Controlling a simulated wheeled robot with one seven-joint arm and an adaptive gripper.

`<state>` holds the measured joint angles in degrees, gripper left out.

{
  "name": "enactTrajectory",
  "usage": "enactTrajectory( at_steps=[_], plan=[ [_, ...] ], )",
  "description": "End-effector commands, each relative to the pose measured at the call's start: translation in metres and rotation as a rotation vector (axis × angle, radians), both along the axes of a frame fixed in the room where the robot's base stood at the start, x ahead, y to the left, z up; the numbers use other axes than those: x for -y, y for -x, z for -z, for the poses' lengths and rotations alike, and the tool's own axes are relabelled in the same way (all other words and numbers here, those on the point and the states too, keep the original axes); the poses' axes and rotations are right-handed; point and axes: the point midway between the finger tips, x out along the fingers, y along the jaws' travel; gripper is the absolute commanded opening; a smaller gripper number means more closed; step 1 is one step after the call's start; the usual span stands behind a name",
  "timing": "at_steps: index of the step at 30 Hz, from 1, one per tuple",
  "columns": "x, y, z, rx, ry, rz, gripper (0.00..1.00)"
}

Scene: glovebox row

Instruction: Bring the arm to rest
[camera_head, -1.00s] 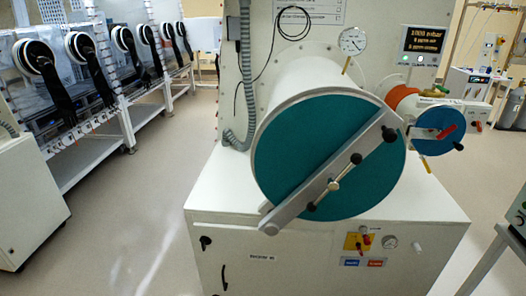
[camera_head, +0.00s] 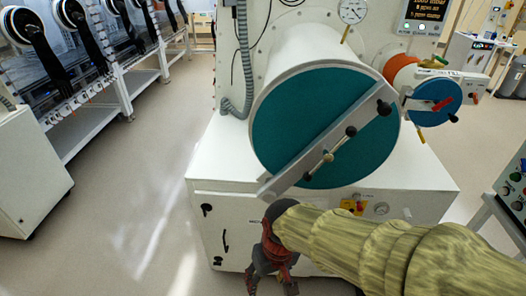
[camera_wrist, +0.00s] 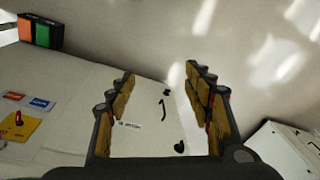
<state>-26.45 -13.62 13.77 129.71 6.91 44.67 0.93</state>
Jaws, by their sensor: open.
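My gripper (camera_head: 270,275) hangs low in front of the white cabinet in the head view, at the end of my sleeved arm, which reaches in from the lower right. In the wrist view my gripper (camera_wrist: 163,105) shows two padded fingers spread well apart with nothing between them. The cabinet front (camera_wrist: 150,105), with its black handle and small label, is seen beyond the fingers. I see no contact between the fingers and the cabinet.
The large antechamber with a teal door (camera_head: 290,115) and bar handle sits above the cabinet (camera_head: 225,205). A smaller blue-capped chamber (camera_head: 430,100) is at its right. Gloveboxes with black gloves (camera_head: 50,65) line the left. A control panel (camera_head: 515,180) stands at the right edge. Floor (camera_head: 120,215) is clear at left.

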Motion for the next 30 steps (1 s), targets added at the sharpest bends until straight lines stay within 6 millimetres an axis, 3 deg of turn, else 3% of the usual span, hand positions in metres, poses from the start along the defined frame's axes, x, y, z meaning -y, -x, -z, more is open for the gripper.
enactTrajectory(
  at_steps=[1,6,10,16,21,30],
  plan=[
    [0.025,0.008,-0.022,0.021,0.01,0.016,0.52],
    [0.092,0.033,-0.073,0.106,0.04,0.094,0.52],
    [0.13,0.041,-0.112,0.227,0.035,0.188,0.52],
    [0.166,0.046,-0.169,0.392,0.013,0.325,0.52],
    [0.18,0.047,-0.177,0.414,0.018,0.379,0.52],
    [0.181,0.046,-0.177,0.414,0.018,0.383,0.52]
  ],
)
